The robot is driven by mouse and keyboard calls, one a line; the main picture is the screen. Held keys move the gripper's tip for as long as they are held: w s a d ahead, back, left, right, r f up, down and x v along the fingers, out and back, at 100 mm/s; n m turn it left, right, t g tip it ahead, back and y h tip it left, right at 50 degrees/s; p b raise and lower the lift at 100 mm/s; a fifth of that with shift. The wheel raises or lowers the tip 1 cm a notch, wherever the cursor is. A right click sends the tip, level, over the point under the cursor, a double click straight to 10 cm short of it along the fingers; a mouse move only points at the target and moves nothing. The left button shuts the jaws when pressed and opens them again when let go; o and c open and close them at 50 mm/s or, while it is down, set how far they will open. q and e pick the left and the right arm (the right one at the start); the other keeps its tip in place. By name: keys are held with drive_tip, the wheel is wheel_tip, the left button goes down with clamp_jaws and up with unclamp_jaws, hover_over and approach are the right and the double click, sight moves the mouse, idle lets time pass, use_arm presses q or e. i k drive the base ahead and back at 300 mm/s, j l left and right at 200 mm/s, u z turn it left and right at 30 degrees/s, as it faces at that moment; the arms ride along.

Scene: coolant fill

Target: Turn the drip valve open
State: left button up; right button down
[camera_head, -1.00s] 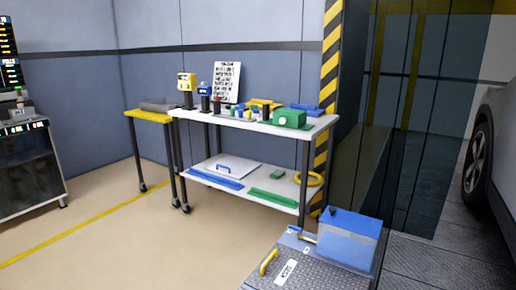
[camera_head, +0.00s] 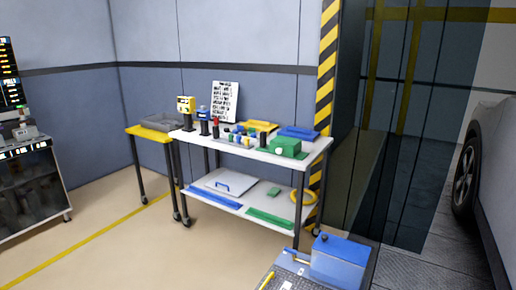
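No part clearly readable as a drip valve shows; at this distance the small parts on the cart are too small to tell apart. A white-topped cart (camera_head: 180,137) stands against the back wall. On it are a yellow device on a black post (camera_head: 186,105), a blue device on a post (camera_head: 203,115), a red-topped post (camera_head: 215,127), several small coloured parts (camera_head: 240,138) and a green box with a white round face (camera_head: 286,147). Neither of my grippers is in view.
A yellow-topped side table (camera_head: 150,134) bears a grey tray (camera_head: 162,121). A blue box (camera_head: 338,260) on a metal platform is in the foreground. The cart's lower shelf (camera_head: 236,200) holds several items. A car (camera_head: 485,170) is at right.

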sight(295, 253)
drive_tip(key=l+u, duration=0.1)
drive_tip(key=l, duration=1.05)
drive_tip(key=i+l+u, duration=0.1)
drive_tip(key=i+l, duration=0.15)
drive_tip(key=i+l+u, duration=0.1)
drive_tip(key=i+l, duration=0.15)
drive_tip(key=l, duration=0.2)
drive_tip(key=i+l+u, duration=0.1)
drive_tip(key=l, duration=0.25)
drive_tip(key=i+l+u, duration=0.1)
drive_tip(key=i+l, duration=0.25)
drive_tip(key=i+l+u, duration=0.1)
drive_tip(key=l, duration=0.35)
drive_tip(key=i+l+u, duration=0.1)
drive_tip(key=i+l, duration=0.15)
drive_tip(key=l, duration=0.15)
